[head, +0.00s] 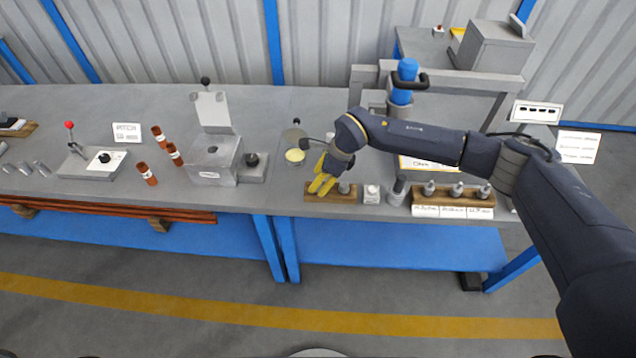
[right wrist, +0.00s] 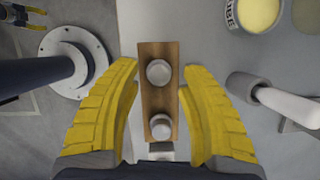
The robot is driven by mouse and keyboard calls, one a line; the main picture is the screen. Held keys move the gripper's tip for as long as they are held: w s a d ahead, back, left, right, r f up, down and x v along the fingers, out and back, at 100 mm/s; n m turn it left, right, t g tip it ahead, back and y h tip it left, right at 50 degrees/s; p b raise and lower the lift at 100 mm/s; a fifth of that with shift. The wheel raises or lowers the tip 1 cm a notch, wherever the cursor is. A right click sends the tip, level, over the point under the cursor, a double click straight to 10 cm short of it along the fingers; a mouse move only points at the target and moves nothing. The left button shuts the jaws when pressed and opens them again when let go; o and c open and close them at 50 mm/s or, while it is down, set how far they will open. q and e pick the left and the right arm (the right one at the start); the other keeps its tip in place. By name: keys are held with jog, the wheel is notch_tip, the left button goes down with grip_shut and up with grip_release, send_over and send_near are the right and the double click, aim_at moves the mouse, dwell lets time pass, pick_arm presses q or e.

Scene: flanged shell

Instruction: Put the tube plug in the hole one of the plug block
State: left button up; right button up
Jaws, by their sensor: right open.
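My right gripper (head: 319,186) is over a wooden block (head: 343,198) at the front edge of the bench. In the right wrist view my right gripper (right wrist: 160,75) is open, with one yellow finger on each side of the wooden block (right wrist: 158,97). Two grey round-topped plugs stand in the block, a far one (right wrist: 159,72) and a near one (right wrist: 161,127). Neither is visibly gripped. I cannot tell which is the tube plug. Yellow finger-like parts, probably my left gripper (right wrist: 24,14), show small in the top left corner of the right wrist view.
A second wooden block (head: 453,199) with several grey plugs and white labels stands to the right. A grey metal box (head: 213,160) with a round top opening stands left. A cup with yellow contents (head: 295,155) is close behind my gripper. A blue-topped press (head: 403,82) stands behind.

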jog(key=v, duration=1)
jog(key=shift+r, duration=0.35)
